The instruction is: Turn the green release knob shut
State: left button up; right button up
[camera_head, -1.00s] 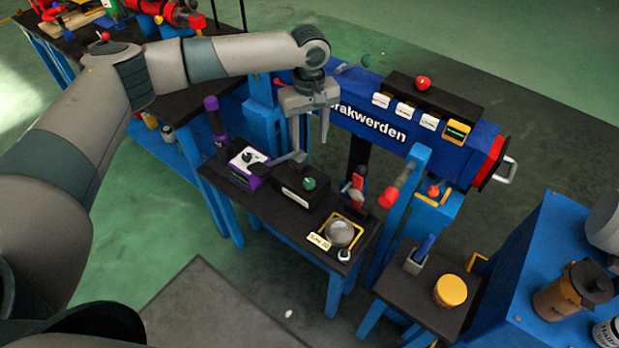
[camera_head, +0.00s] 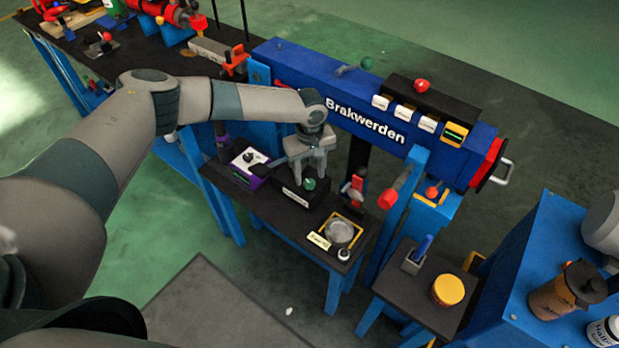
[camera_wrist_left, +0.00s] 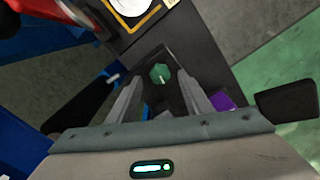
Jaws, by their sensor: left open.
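The green release knob (camera_head: 309,184) sits on a black box (camera_head: 296,197) with a white label, on the small dark table. It also shows in the left wrist view (camera_wrist_left: 160,73), with a pale pointer mark on it. My left gripper (camera_head: 311,176) points down just above and behind the knob. In the left wrist view the open fingers (camera_wrist_left: 164,88) stand on either side of the line to the knob, which appears slightly beyond the tips. Nothing is between the fingers. My right gripper is not in view.
A purple box (camera_head: 248,165) with a knob stands left of the black box. A yellow-framed round dish (camera_head: 339,232) sits in front right. A red-tipped lever (camera_head: 388,198) stands further right. The blue Brakwerden beam (camera_head: 350,110) runs behind.

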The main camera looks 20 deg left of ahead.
aim_at(309, 183)
pick_arm(q)
notch_tip(309, 183, down, 2)
jog(key=shift+f, duration=0.7)
